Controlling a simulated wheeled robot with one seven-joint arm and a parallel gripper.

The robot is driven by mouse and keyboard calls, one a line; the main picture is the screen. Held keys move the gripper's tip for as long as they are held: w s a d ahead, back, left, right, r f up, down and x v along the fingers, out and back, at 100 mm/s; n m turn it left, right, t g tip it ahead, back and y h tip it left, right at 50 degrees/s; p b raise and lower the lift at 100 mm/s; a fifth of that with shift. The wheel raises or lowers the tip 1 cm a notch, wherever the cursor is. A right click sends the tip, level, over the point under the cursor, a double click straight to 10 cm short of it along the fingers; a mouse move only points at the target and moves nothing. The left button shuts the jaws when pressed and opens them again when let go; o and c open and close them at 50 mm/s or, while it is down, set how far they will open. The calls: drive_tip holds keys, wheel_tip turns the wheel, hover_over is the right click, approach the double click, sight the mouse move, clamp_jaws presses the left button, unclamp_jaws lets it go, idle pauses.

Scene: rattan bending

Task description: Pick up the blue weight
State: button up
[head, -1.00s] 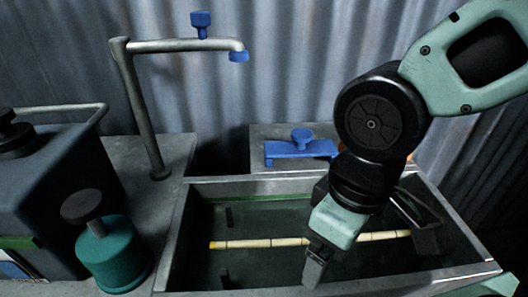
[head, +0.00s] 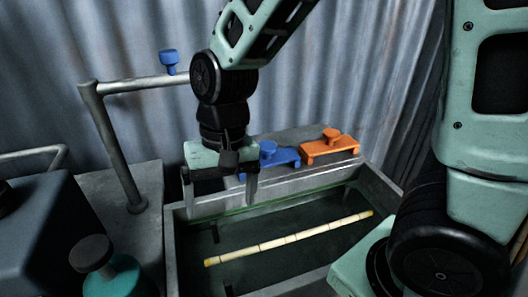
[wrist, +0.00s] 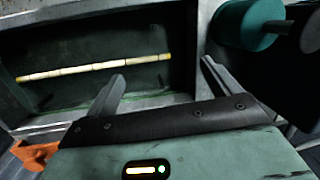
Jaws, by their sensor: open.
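The blue weight (head: 282,157), a flat bar with a round knob on top, sits on the grey ledge behind the trough in the head view. My gripper (head: 219,208) is open and empty, pointing down just left of the blue weight in the picture. Its right finger and body hide the weight's left end. In the wrist view my gripper (wrist: 162,69) shows two parted fingers with nothing between them. The blue weight does not show in the wrist view.
An orange weight (head: 330,147) stands right of the blue one on the ledge; it also shows in the wrist view (wrist: 35,156). A rattan stick (head: 290,238) lies in the trough (head: 175,265). A metal pipe (head: 115,155) and a teal container (head: 120,283) stand left.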

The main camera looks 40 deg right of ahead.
drive_tip(key=w+d+r+m+p, duration=0.3)
drive_tip(key=w+d+m+p, duration=0.2)
drive_tip(key=w+d+m, duration=0.4)
drive_tip(key=m+t+p, duration=0.1)
drive_tip(key=m+p, duration=0.5)
drive_tip(key=m, duration=0.4)
approach(267, 145)
drive_tip(key=shift+h, duration=0.3)
drive_tip(key=f+p, duration=0.1)
drive_tip(key=f, duration=0.1)
drive_tip(key=a+f+p, duration=0.1)
drive_tip(key=f, duration=0.3)
drive_tip(key=shift+s+a+f+p, duration=0.25)
drive_tip(key=shift+s+f+p, duration=0.05)
drive_tip(key=shift+f+p, duration=0.1)
drive_tip(key=shift+w+a+f+p, duration=0.15)
drive_tip(key=shift+f+p, duration=0.55)
drive_tip(key=shift+f, duration=0.8)
drive_tip(key=shift+w+a+f+p, duration=0.15)
drive_tip(key=shift+f+p, duration=0.5)
drive_tip(key=shift+f, duration=0.8)
drive_tip(key=shift+d, duration=0.1)
drive_tip(key=c, duration=1.7)
